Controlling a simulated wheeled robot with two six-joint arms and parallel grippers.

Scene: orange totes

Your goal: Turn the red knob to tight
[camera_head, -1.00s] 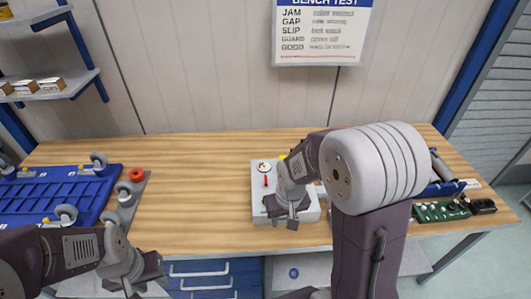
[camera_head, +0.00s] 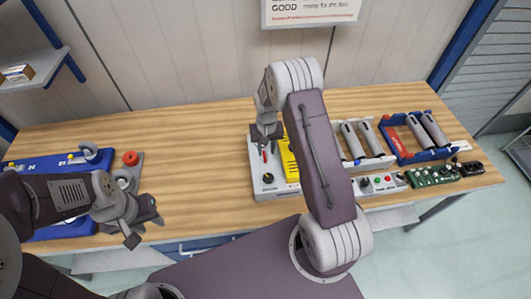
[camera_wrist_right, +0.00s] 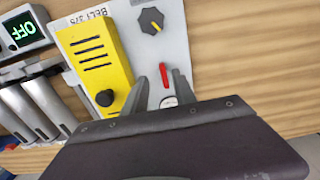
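The red knob is a narrow red lever (camera_wrist_right: 162,76) on a light grey box (camera_wrist_right: 180,45). In the head view its red tip (camera_head: 265,157) shows just in front of my right gripper (camera_head: 266,138), near the back of the box. In the right wrist view my right gripper (camera_wrist_right: 161,88) is open, one finger on each side of the red lever. Contact cannot be told. A small pale disc (camera_wrist_right: 168,102) lies between the fingers, partly hidden. My left gripper (camera_head: 143,228) is open and empty near the table's front left.
A yellow housing (camera_wrist_right: 92,60) and a black dial with a yellow pointer (camera_wrist_right: 152,21) sit on the same box. A blue tray (camera_head: 400,130) with grey cylinders stands right. A red round button (camera_head: 130,158) is at left. The wooden table between (camera_head: 195,150) is clear.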

